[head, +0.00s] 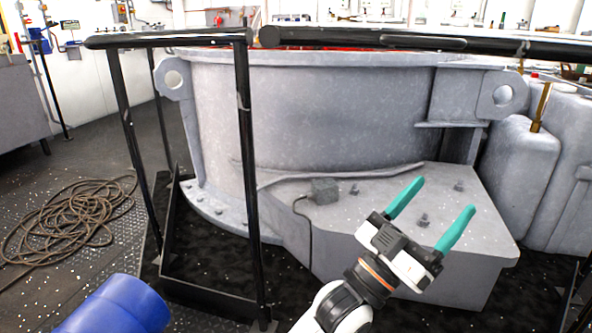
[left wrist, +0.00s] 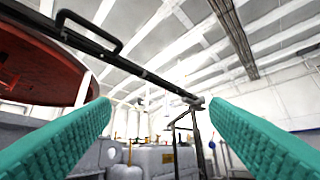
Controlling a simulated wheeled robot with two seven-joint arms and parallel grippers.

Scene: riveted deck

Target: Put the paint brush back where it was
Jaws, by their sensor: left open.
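I cannot make out a paint brush in either view. My left gripper (head: 446,194) has two teal fingers spread wide apart with nothing between them. In the head view it appears in front of the grey machine base (head: 340,235), pointing up and away. My right gripper is not in view.
A black guard rail (head: 400,40) crosses in front of the large grey drum (head: 330,110). A coiled rope (head: 70,220) lies on the deck at left. A blue cylinder (head: 115,305) is at the lower left. Grey tanks (head: 515,165) stand at right. A red round object (left wrist: 40,60) shows in the wrist view.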

